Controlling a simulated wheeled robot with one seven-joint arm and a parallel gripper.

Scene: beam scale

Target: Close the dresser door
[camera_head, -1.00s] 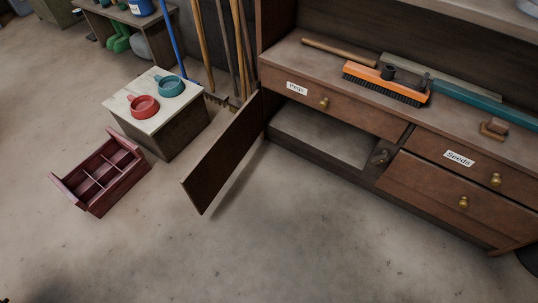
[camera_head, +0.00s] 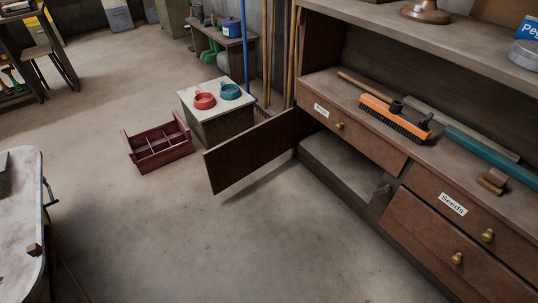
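The dresser (camera_head: 352,158) is a dark brown wooden cabinet on the right of the head view. Its door (camera_head: 247,153) stands wide open, swung out to the left from its hinge side at the dresser's left end. The lower compartment (camera_head: 338,167) behind it is open and looks empty. Above it is a shut drawer with a paper label and a brass knob (camera_head: 340,126). My gripper is not in this view, so its state is hidden.
A red-brown divided tray (camera_head: 160,157) lies on the floor left of the door. A box with red and teal dishes (camera_head: 230,92) stands behind the door. A pale-topped table (camera_head: 22,215) is at the left edge. The floor before the dresser is clear.

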